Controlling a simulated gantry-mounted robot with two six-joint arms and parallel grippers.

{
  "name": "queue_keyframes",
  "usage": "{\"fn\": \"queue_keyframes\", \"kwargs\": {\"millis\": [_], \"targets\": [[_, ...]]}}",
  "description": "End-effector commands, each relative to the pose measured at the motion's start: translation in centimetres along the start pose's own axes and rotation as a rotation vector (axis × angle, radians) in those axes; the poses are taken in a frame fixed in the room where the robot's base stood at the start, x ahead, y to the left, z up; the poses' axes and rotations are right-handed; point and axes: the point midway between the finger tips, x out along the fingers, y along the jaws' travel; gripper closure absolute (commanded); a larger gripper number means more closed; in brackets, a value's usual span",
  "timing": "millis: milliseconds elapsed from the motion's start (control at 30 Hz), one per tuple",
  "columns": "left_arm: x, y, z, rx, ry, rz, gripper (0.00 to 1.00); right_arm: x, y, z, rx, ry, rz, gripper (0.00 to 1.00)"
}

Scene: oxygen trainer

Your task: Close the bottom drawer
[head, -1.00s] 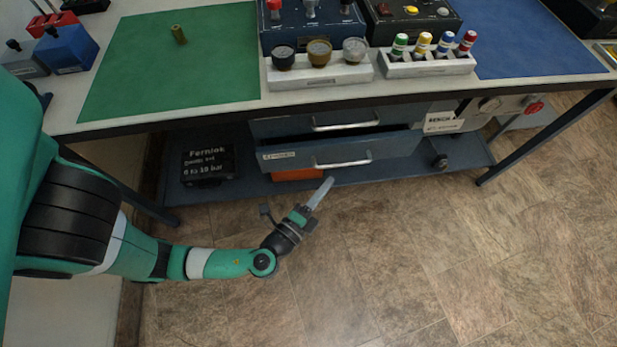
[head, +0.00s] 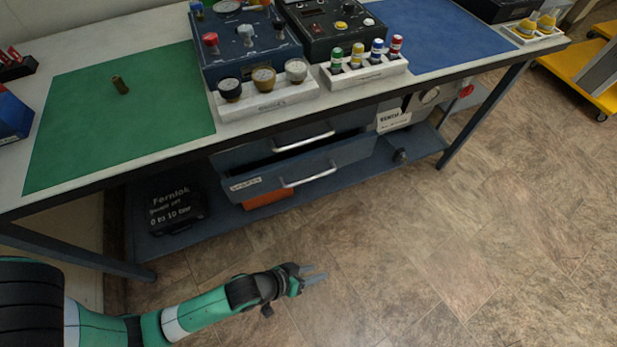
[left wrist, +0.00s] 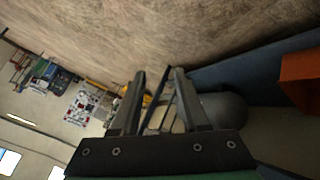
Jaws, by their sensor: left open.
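Under the bench are two blue-grey drawers with silver bar handles. The bottom drawer (head: 345,158) is pulled out, and its dark inside shows behind its front panel. Its handle (head: 308,177) faces the open floor. The top drawer (head: 243,154) sits above it, partly hidden under the bench edge. My left gripper (head: 318,275) is open and empty over the floor, in front of and below the bottom drawer, clear of it. In the left wrist view its two fingers (left wrist: 153,95) are apart with nothing held between them. My right gripper is not in view.
The bench top holds a green mat (head: 130,125), a gauge holder (head: 268,98) and a bottle rack (head: 365,73). A black case (head: 176,208) and an orange item (head: 268,199) are on the lower shelf. A yellow cart (head: 575,75) stands at right. The front floor is clear.

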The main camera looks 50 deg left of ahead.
Motion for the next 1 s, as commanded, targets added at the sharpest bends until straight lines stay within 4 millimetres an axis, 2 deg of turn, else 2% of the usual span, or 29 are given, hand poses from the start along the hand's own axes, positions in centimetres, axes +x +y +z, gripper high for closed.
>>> {"fn": "queue_keyframes", "kwargs": {"millis": [33,133,233,333,400,500,633,700,833,1000], "targets": [[-0.3,0.7,-0.5,-0.202,-0.017,0.061,0.55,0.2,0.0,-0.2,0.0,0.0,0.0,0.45],[-1.2,2.1,-2.7,-0.616,-0.036,0.206,0.55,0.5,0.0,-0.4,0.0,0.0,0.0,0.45],[-2.8,2.3,-6.6,-0.993,-0.01,0.354,0.55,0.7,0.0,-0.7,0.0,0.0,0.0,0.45],[-5.3,0.2,-11.8,-1.315,0.078,0.505,0.55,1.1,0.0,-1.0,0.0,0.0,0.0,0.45],[-7.0,-2.4,-14.6,-1.447,0.166,0.569,0.55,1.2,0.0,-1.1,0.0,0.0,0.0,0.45],[-8.7,-6.4,-16.6,-1.522,0.293,0.566,0.55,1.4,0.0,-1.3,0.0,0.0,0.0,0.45],[-10.0,-9.6,-17.6,-1.563,0.396,0.547,0.55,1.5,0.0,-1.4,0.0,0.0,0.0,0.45],[-10.3,-10.2,-17.8,-1.57,0.415,0.543,0.55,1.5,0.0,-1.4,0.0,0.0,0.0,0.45],[-10.1,-10.3,-17.9,-1.569,0.415,0.542,0.55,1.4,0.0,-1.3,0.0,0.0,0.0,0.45],[-8.3,-10.1,-18.9,-1.564,0.41,0.542,0.55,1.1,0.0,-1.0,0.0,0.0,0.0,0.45]]}}
